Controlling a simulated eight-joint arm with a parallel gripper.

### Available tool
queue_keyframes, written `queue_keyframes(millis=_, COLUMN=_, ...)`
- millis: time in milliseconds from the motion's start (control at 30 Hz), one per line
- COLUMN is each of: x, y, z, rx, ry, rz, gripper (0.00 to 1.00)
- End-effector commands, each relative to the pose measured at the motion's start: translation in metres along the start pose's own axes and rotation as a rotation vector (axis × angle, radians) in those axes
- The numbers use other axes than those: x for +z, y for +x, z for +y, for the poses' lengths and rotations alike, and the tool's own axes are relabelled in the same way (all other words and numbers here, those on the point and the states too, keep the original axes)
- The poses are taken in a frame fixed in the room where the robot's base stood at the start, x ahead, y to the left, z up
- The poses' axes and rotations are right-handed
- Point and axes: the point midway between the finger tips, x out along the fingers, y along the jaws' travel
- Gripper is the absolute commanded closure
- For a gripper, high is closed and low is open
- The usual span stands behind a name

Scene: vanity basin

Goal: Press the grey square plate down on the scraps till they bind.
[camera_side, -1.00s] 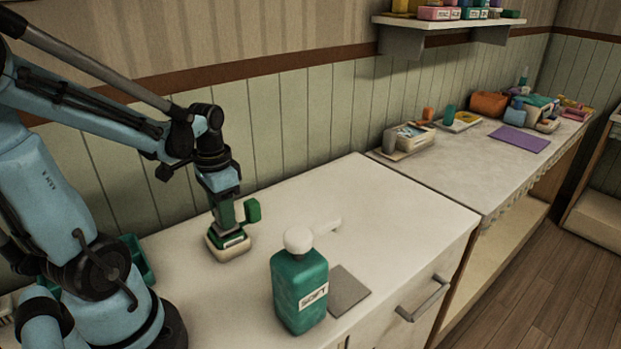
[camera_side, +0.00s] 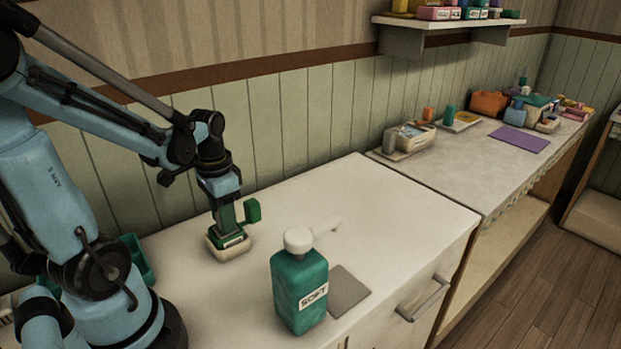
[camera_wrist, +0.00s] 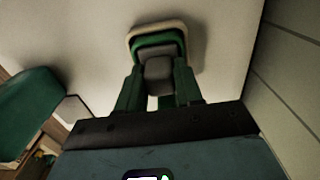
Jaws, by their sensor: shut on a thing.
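My gripper (camera_side: 228,228) points down with its green fingers on either side of a grey piece, seen best in the wrist view. This piece, which I take to be the grey square plate (camera_wrist: 158,70), sits between the fingertips, over the green inside of a small cream-rimmed mould (camera_wrist: 140,30). Loose scraps cannot be made out; the plate and fingers cover the mould's middle. I cannot tell how deep the plate sits.
A green block (camera_side: 252,210) shows just right of my gripper. A green pump bottle (camera_side: 300,285) stands in front to the right, beside a flat grey square (camera_side: 348,291). The counter's back right is clear. A further counter holds a purple mat (camera_side: 519,139) and several items.

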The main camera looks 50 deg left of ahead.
Motion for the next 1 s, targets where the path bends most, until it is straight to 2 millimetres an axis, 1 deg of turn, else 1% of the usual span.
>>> queue_keyframes(millis=467, x=0.0000, y=0.0088, z=0.0000, rx=0.000, ry=0.000, rz=0.000, gripper=1.00)
queue_keyframes(millis=1000, x=0.0002, y=0.0094, z=0.0001, rx=0.000, ry=0.000, rz=0.000, gripper=1.00)
